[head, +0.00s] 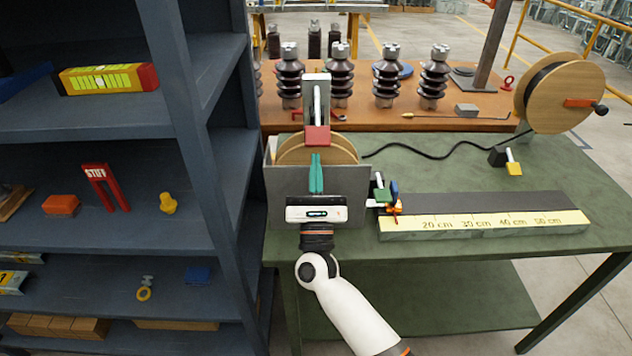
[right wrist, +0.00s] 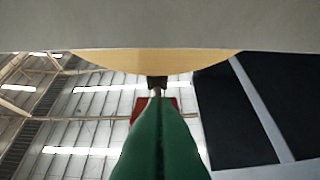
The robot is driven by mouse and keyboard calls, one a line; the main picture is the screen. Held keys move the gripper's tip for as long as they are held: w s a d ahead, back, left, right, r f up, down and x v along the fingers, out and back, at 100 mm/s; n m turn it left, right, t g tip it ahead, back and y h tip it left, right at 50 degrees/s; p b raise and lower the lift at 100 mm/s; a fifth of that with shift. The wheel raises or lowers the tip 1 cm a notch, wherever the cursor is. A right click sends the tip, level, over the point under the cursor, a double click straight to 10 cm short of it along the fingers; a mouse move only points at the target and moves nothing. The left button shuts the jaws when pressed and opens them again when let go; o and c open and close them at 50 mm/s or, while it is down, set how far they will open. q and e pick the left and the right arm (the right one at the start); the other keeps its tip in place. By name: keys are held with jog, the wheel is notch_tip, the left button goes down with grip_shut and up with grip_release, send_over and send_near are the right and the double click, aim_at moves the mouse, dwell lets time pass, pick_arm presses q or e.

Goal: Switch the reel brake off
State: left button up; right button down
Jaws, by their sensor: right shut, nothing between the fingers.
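A wooden reel (head: 345,149) sits in a grey metal housing (head: 277,190) at the front of the green bench. A grey upright with a light slot and a red block (head: 317,136) at its lower end rises over this reel. I cannot tell for certain which part is the brake. My right gripper (head: 316,160) is shut and empty, its green fingers pointing up in front of the housing, just below the red block. In the right wrist view the shut fingers (right wrist: 158,105) overlap a red part (right wrist: 173,103) and a small dark tip (right wrist: 157,82); contact is unclear. My left gripper is out of view.
A second reel (head: 562,95) with an orange crank stands at the back right, its black cable (head: 430,150) crossing the bench. A ruler block (head: 485,222) lies to the right of my gripper. Blue shelves (head: 195,150) stand close on the left. Several insulators (head: 387,75) stand behind.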

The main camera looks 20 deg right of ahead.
jog(key=shift+x, duration=0.85)
jog(key=shift+r, duration=0.1)
